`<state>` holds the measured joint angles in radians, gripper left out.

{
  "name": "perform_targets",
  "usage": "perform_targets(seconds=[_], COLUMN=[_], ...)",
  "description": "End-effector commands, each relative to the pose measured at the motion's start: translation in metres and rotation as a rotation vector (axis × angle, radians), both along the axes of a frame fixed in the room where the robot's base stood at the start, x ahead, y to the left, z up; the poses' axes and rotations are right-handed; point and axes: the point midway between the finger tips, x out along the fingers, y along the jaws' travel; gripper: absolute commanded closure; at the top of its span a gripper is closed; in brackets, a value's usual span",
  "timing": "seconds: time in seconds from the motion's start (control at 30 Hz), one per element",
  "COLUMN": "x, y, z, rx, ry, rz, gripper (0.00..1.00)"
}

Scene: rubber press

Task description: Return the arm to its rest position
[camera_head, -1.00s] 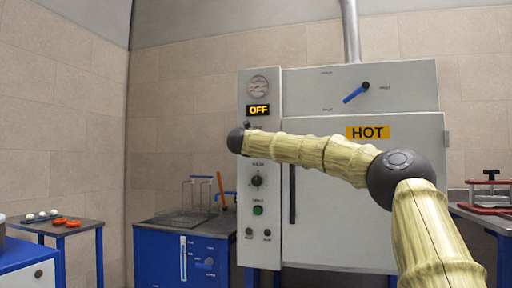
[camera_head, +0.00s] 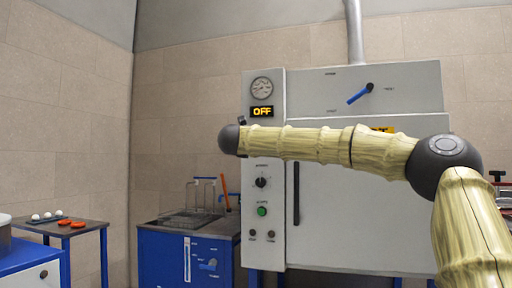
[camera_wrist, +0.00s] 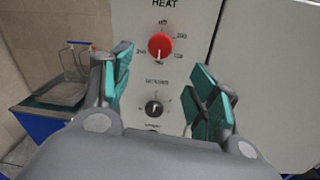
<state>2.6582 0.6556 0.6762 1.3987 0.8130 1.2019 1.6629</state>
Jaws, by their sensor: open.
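My arm (camera_head: 310,145) stretches leftward across the front of the grey press cabinet (camera_head: 365,220) in the head view, its elbow at the right. My gripper (camera_wrist: 172,95) shows in the wrist view with its two teal-padded fingers apart and nothing between them. Beyond the fingers is the cabinet's control panel, with a red HEAT knob (camera_wrist: 160,46) and a black knob (camera_wrist: 154,108). In the head view the gripper is hidden behind the dark rounded joint at the arm's end.
A blue tank unit (camera_head: 188,255) with a wire basket stands left of the cabinet. A small table (camera_head: 90,228) with white balls and orange pieces is at far left. The cabinet display (camera_head: 262,112) reads OFF. A blue lever (camera_head: 358,95) is on the cabinet's upper front.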

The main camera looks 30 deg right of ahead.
Motion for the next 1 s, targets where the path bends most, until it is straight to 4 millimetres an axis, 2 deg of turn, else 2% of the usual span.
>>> perform_targets(seconds=[0.23, 0.77, 0.87, 0.97, 1.0], x=[-0.009, -0.007, 0.001, 0.017, 0.025], y=[0.009, 0.011, 0.020, 0.040, 0.050], z=[0.000, -0.003, -0.018, -0.049, -0.067], rx=[0.000, -0.006, -0.044, -0.128, -0.171], ry=[0.000, 0.005, 0.043, 0.119, 0.160], rz=[0.001, 0.002, 0.015, 0.043, 0.059], gripper=[0.41, 0.41, 0.41, 0.41, 0.41])
